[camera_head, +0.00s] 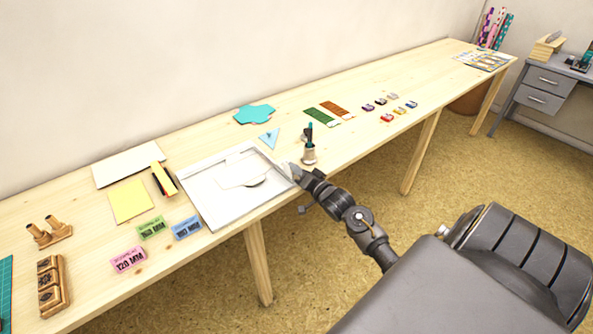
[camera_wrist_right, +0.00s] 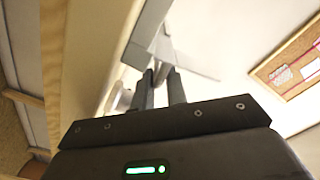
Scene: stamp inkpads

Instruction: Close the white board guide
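The white board (camera_head: 218,212) lies flat near the front edge of the wooden table, with a white sheet-like piece and a small grey curved shape on it. A thin pale grey plate (camera_head: 283,171), which looks like its guide, stands raised at the board's right side. The plate also shows in the right wrist view (camera_wrist_right: 190,55), just beyond the fingertips. My right gripper (camera_head: 296,172) is at this plate's edge. Its two fingers (camera_wrist_right: 161,72) are close together by the plate; whether they grip it is unclear. My left gripper is out of view.
A small pot with a teal-handled tool (camera_head: 309,155) stands just behind my right gripper. A blue triangle (camera_head: 269,138) lies behind the board. Colored cards (camera_head: 187,228) and a yellow pad (camera_head: 130,201) lie to its left. The table right of the small inkpads (camera_head: 387,117) is mostly clear.

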